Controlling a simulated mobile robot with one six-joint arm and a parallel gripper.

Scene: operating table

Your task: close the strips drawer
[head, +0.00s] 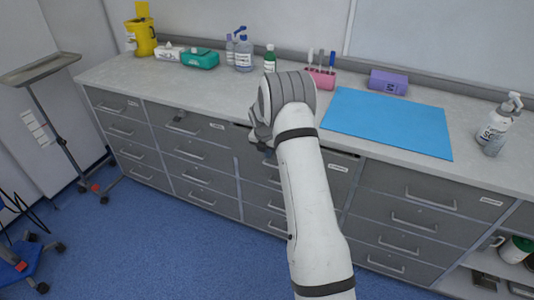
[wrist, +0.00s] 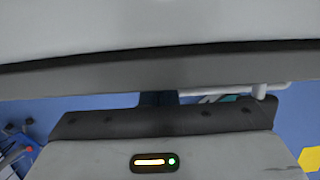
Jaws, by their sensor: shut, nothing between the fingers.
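The grey drawer cabinet (head: 190,170) runs under a pale counter, and its labels are too small to read. A top drawer (head: 335,175) in the middle is mostly hidden behind my arm, with a dark line above its right part. I cannot tell from the label whether it is the strips drawer, or how far it is open. My gripper (head: 262,142) is shut and empty at the front of this middle section, just below the counter edge. In the wrist view, a pale handle bar (wrist: 225,91) shows just beyond my gripper (wrist: 158,98); contact cannot be told.
The counter (head: 225,95) holds a blue mat (head: 390,122), a purple box (head: 388,82), a pink pen holder (head: 321,79), several bottles and a yellow container (head: 141,37). A tray stand (head: 45,68) is at the left. The blue floor (head: 130,235) in front is largely clear.

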